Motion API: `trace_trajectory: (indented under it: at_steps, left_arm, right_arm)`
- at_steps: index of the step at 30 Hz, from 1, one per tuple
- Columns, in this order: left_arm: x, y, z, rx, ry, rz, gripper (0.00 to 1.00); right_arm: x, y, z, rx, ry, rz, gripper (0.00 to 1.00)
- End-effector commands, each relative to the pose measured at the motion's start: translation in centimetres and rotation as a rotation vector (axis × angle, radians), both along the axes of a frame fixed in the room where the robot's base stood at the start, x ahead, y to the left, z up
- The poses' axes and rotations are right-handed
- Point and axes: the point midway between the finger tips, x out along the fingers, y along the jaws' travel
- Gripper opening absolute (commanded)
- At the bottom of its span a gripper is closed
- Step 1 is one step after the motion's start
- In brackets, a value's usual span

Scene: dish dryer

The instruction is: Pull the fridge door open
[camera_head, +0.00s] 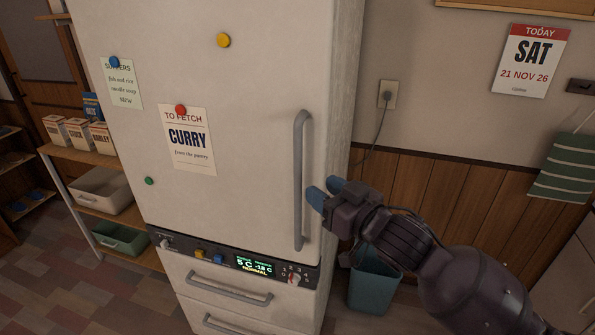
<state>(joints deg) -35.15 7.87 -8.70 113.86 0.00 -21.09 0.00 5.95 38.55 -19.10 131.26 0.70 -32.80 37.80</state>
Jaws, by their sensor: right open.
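The cream fridge door (240,110) fills the middle of the head view and looks shut. Its grey vertical bar handle (298,170) runs along the door's right side. My right gripper (324,192) is open, with its blue fingertips close to the handle's right side, around its lower middle. I cannot tell whether a fingertip touches the handle. The far finger is partly hidden. A control panel with a lit display (254,265) sits below the door, above drawers with bar handles (229,290). My left gripper is not in view.
A shelf with boxes (80,134) and bins (103,188) stands left of the fridge. A teal bin (374,285) stands on the floor to its right, below my right arm. A wall socket with a cord (388,93) is behind. Open floor (95,285) lies at front left.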

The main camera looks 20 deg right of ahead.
Motion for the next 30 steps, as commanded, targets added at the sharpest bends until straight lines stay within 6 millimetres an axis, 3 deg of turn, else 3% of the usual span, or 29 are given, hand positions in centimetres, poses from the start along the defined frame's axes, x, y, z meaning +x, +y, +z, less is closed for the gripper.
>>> trace_trajectory:
  at_steps: [6, 13, 27, 30]
  left_arm:
    - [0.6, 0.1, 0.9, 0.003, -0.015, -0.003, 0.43]
    - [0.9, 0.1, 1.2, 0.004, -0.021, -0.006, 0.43]
    - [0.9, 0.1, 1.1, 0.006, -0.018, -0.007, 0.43]
    - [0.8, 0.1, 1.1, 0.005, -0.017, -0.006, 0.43]
  right_arm:
    - [3.6, 1.5, 0.1, -0.001, -0.002, 0.000, 0.43]
    - [6.4, 2.6, 0.0, -0.001, -0.002, 0.000, 0.43]
    - [7.5, 3.1, 0.0, -0.002, -0.001, 0.000, 0.43]
    - [7.5, 3.0, 0.0, -0.002, -0.001, 0.000, 0.31]
